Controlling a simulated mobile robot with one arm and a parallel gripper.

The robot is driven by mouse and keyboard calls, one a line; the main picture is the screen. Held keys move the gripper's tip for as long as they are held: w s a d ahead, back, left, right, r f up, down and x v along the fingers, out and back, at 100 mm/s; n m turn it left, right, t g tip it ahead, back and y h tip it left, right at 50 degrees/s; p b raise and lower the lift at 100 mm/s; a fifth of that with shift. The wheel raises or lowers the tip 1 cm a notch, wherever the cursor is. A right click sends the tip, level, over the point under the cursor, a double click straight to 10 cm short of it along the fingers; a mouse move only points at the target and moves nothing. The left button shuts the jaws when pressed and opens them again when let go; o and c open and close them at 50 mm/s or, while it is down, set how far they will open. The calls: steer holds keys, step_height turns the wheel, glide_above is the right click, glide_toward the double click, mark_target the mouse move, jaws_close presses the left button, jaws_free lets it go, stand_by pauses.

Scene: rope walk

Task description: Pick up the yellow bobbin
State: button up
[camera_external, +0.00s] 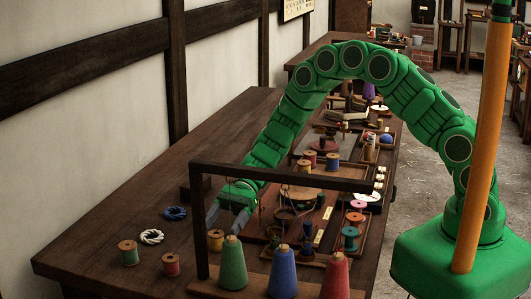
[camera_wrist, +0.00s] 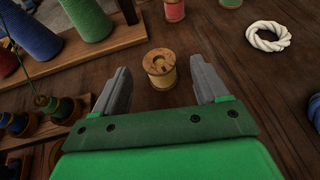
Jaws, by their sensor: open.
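A yellow bobbin (camera_wrist: 161,70) with a wooden top stands upright on the table in the wrist view. It lies between and just beyond the tips of my open gripper (camera_wrist: 161,64), with bare table showing on both sides of it. In the external view my gripper (camera_external: 229,217) points down behind the dark frame. A small wooden-topped bobbin (camera_external: 216,240) by the frame's post there seems to be the same one, partly hidden.
A dark wooden frame (camera_external: 200,228) and large green (camera_external: 232,266), blue (camera_external: 283,275) and red (camera_external: 335,277) cones stand close by.

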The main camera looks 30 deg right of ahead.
mark_target(213, 235)
steer(key=shift+x, duration=2.2)
steer(key=c, duration=1)
steer(key=shift+c, duration=0.2)
steer(key=shift+r, duration=0.5)
step_height(213, 235, up, 2)
steer(key=shift+r, duration=0.15)
steer(key=s+d+r, duration=0.8)
steer(key=d+r, duration=0.1)
steer(key=d, duration=0.2)
steer(key=shift+d+r, duration=0.25)
steer(key=shift+r, duration=0.1)
